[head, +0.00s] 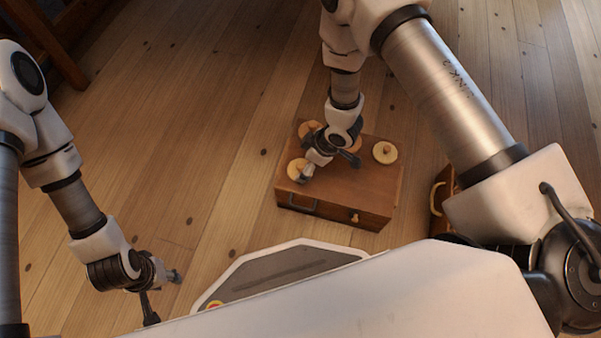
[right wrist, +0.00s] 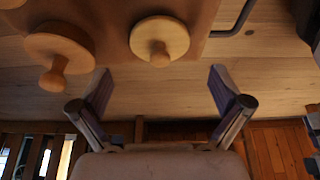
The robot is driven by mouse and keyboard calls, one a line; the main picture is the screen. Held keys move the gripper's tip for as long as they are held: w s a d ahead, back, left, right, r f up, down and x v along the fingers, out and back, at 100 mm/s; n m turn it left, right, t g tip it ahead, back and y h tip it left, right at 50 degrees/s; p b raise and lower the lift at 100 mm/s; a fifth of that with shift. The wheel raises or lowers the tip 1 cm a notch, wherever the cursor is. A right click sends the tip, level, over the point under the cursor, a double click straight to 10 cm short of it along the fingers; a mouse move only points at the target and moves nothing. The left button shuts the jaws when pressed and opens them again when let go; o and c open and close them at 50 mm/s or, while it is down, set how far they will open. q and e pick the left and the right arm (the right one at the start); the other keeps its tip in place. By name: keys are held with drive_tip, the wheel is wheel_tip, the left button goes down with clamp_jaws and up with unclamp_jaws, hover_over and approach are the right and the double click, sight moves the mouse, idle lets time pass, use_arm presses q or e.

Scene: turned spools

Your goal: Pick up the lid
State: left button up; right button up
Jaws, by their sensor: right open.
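Several round pale wooden pieces with central knobs, lid-like, sit on top of a brown wooden box (head: 345,193). One is at its left (head: 297,169), one at its right (head: 385,152), and others are partly hidden by my right arm. I cannot tell which is the lid. My right gripper (head: 330,167) is over the box top, open and empty. In the right wrist view, one knobbed round piece (right wrist: 160,38) is beyond the open fingers (right wrist: 162,105), and another (right wrist: 60,52) is to the left. My left gripper (head: 164,295) is open and empty, low at the left, away from the box.
The box has a dark handle (head: 297,204) and a small knob (head: 354,217) on its near side. A second wooden case (head: 441,192) stands to its right, partly hidden by my arm. Plank floor (head: 190,130) is clear at the left. Dark furniture (head: 45,40) stands top left.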

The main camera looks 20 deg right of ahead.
sight(301, 166)
drive_tip(key=b+x, duration=0.2)
drive_tip(key=x, duration=0.2)
drive_tip(key=shift+s+d, duration=0.1)
drive_tip(key=shift+d, duration=0.05)
drive_tip(key=shift+f, duration=0.25)
use_arm(q)
wheel_tip(301, 166, down, 3)
drive_tip(key=shift+r, duration=0.1)
use_arm(e)
drive_tip(key=shift+r, duration=0.2)
drive_tip(key=c, duration=1.1)
drive_tip(key=shift+c, duration=0.2)
